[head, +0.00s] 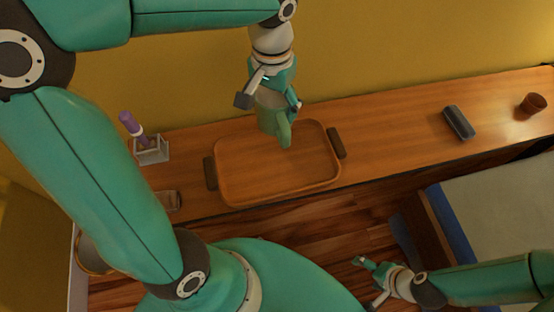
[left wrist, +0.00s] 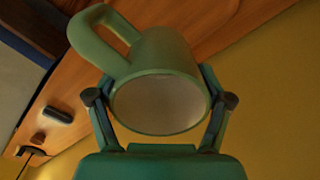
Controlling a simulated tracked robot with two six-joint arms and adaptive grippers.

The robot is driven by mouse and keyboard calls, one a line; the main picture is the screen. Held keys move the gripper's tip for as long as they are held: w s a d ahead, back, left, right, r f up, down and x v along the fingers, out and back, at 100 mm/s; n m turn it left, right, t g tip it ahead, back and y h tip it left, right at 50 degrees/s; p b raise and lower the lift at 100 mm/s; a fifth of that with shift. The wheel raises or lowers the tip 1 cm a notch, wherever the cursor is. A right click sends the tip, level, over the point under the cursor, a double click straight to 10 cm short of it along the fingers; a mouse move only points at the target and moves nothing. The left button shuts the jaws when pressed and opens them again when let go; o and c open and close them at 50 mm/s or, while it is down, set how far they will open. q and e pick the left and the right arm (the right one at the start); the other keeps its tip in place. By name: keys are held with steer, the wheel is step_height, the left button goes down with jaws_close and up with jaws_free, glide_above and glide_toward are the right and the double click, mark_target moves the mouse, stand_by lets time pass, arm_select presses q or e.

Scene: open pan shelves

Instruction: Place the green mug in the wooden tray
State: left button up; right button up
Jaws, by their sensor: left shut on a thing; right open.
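The green mug (head: 272,118) is held in my left gripper (head: 268,102), over the back part of the wooden tray (head: 236,191). The mug's handle (head: 285,133) points toward the front in the head view. In the left wrist view the fingers of my left gripper (left wrist: 160,105) are shut on both sides of the mug (left wrist: 165,58), with its pale open mouth facing the camera. The tray lies on the wooden shelf and looks empty. I cannot tell how far the mug is above the tray floor. My right gripper (head: 372,282) is open and empty, low at the front right.
A small holder (head: 152,152) with a purple-capped item (head: 130,124) stands left of the tray. A dark block (head: 459,122) and a brown cup (head: 532,103) are on the shelf to the right. The shelf between tray and block is clear. A yellow wall (head: 400,50) rises behind.

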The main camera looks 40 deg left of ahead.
mark_target(274, 124)
arm_select(q)
steer(key=shift+f+b, duration=1.8)
steer(key=shift+f, duration=7.55)
steer(key=shift+f, duration=0.1)
steer(key=o, duration=1.3)
steer(key=shift+o, duration=0.2)
steer(key=shift+w+r, duration=0.1)
steer(key=shift+r, duration=0.3)
step_height(274, 124, up, 11)
steer(key=p, duration=0.2)
steer(key=shift+r+p, duration=0.2)
steer(key=shift+p, duration=0.1)
